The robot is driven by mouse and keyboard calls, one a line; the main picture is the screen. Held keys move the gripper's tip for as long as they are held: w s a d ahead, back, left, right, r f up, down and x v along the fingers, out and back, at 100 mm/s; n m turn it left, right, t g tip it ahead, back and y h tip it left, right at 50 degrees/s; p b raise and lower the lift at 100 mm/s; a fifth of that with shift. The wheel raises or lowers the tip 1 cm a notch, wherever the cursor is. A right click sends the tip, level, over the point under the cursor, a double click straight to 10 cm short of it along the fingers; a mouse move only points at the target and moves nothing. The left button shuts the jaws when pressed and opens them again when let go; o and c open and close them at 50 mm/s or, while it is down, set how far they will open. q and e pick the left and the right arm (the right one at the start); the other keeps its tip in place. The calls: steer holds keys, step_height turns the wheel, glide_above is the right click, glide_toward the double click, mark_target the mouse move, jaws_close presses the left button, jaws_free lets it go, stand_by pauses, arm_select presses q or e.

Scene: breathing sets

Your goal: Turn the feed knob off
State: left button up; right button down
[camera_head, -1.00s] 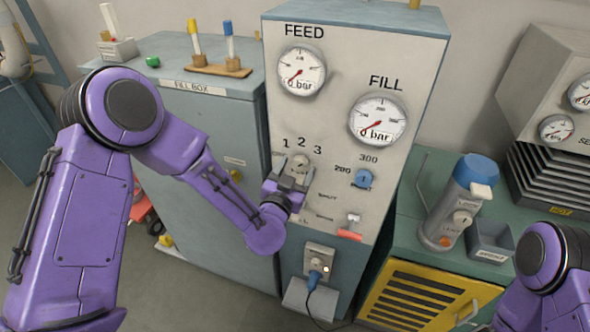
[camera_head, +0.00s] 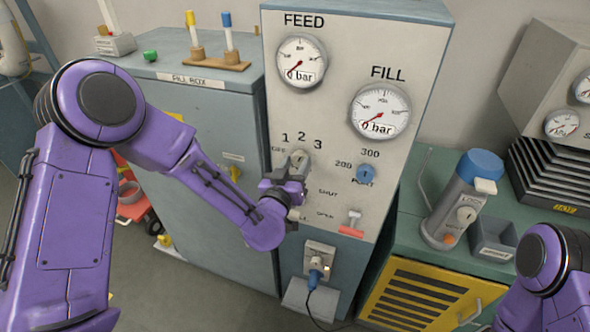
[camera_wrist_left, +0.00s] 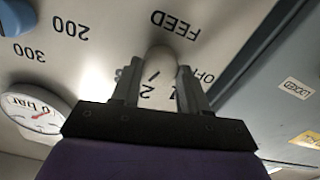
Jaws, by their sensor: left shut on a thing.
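The feed knob (camera_head: 299,159) is a pale grey knob on the tall panel, below the numbers 1, 2, 3 and beside the OFF mark. In the left wrist view the knob (camera_wrist_left: 160,65) sits between the two fingers, with upside-down FEED, OFF, 1 and 2 lettering around it. My left gripper (camera_head: 290,180) is at the knob in the head view, and it also shows in the left wrist view (camera_wrist_left: 158,85), shut on the knob. The gripper hides part of the knob, so I cannot tell which mark it points to. My right gripper is out of view.
The FEED gauge (camera_head: 301,62) and FILL gauge (camera_head: 379,110) both read 0 bar. A plugged-in socket (camera_head: 319,262) is below. The fill box (camera_head: 200,110) stands left.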

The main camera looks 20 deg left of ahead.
arm_select(q)
steer(key=n+b, duration=0.3)
steer(key=n, duration=0.3)
steer(key=shift+f, duration=0.2)
steer(key=n+b, duration=0.2)
steer(key=n, duration=0.3)
steer(key=shift+n+b, duration=0.4)
steer(key=n+b, duration=0.4)
steer(key=n, duration=0.2)
steer(key=shift+f, duration=0.15)
steer(key=shift+n+b, duration=1.25)
steer(key=shift+n, duration=0.95)
steer(key=o, duration=1.1)
steer(key=shift+r, duration=0.2)
steer(key=shift+c, duration=0.2)
steer(key=shift+s, duration=0.1)
